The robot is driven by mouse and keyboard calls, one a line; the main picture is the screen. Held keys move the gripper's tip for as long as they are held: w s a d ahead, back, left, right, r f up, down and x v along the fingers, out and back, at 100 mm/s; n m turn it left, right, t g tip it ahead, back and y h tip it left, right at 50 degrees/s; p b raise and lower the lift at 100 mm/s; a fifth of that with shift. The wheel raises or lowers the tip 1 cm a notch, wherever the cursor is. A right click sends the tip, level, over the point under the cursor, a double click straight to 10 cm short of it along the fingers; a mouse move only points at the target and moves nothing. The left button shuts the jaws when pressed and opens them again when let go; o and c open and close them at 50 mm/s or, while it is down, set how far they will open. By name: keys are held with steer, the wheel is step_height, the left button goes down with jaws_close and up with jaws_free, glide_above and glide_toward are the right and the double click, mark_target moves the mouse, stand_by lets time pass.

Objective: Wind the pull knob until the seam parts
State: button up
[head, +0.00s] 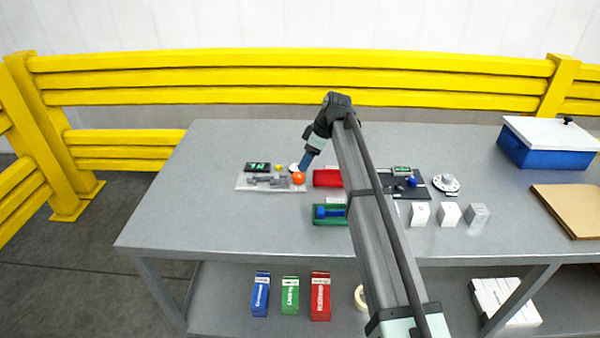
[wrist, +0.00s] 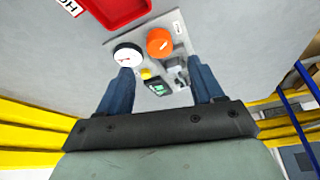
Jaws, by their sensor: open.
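An orange round knob (head: 298,178) sits at the right end of a pale plate (head: 244,186) that carries grey clamp-like parts (head: 265,181). The same knob (wrist: 159,41) shows in the wrist view, with a white dial gauge (wrist: 127,56), a yellow button (wrist: 146,74) and a dark display with green digits (wrist: 158,87) nearby. My gripper (head: 305,167) points down close to the knob in the head view. In the wrist view its blue fingers (wrist: 160,66) are spread with nothing held; the knob appears beyond the fingertips. I cannot read the gauge or see a seam clearly.
A red tray (head: 327,178) and a green tray (head: 326,222) with a blue item stand to the right. A black plate (head: 425,192) with a blue knob, several white blocks (head: 449,214), a lidded blue bin (head: 530,154) and a brown board (head: 570,208) lie farther right. The table's left is clear.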

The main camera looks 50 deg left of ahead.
mark_target(299, 175)
steer(key=shift+x, duration=3.5)
steer(key=shift+c, duration=0.2)
steer(key=c, duration=1)
steer(key=m+t, duration=0.1)
steer(key=m, duration=0.1)
steer(key=shift+s+d+m, duration=0.15)
steer(key=shift+m, duration=0.25)
steer(key=m+t, duration=0.1)
steer(key=m, duration=0.3)
steer(key=shift+s+m+t, duration=0.1)
steer(key=shift+m+t, duration=0.3)
